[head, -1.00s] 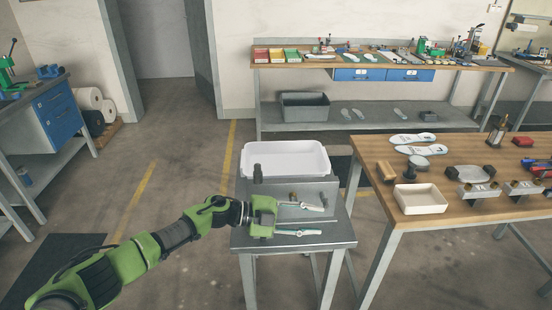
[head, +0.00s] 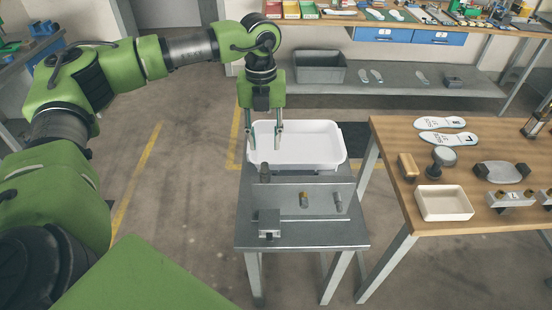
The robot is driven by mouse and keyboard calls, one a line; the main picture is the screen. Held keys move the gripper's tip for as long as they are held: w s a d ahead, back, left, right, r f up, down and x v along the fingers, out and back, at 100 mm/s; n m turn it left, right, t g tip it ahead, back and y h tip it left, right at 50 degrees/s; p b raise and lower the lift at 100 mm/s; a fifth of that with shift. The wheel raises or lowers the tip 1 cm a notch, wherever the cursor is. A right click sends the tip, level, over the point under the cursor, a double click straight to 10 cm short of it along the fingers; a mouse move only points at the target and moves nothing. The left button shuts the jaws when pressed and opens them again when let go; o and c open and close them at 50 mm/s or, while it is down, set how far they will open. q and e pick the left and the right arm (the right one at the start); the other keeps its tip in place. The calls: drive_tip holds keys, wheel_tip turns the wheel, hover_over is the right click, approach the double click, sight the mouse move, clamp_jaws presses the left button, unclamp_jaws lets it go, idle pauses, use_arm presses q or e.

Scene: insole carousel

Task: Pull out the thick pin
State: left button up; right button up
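Several upright pins stand on a grey metal cart (head: 300,238). A dark, thicker-looking pin (head: 264,172) is at the back left, close to the tray's front. A brass-coloured pin (head: 304,199) and a light grey pin (head: 338,202) stand further right on the plate. I cannot tell for sure which is the thick pin. My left gripper (head: 264,146) points down over the left part of a white tray (head: 318,168), behind the dark pin. Its two fingers are apart, with nothing seen between them. My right gripper is not in view.
A small grey block (head: 268,222) sits at the cart's front left. A wooden table (head: 400,160) with insoles, a cream box (head: 444,203) and fixtures stands to the right. A grey bin (head: 319,67) is on a shelf behind. The cart's front right is clear.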

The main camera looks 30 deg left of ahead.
sight(265, 164)
use_arm(q)
drive_tip(key=shift+s+a+r, duration=0.1)
drive_tip(key=shift+a+r, duration=0.05)
drive_tip(key=shift+r, duration=0.05)
drive_tip(key=shift+f, duration=0.15)
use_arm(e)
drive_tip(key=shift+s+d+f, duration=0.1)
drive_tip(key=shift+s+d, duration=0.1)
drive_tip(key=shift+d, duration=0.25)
use_arm(q)
wheel_tip(265, 164, down, 8)
drive_tip(key=b, duration=0.5)
drive_tip(key=shift+f+b, duration=0.4)
drive_tip(key=shift+b, duration=0.2)
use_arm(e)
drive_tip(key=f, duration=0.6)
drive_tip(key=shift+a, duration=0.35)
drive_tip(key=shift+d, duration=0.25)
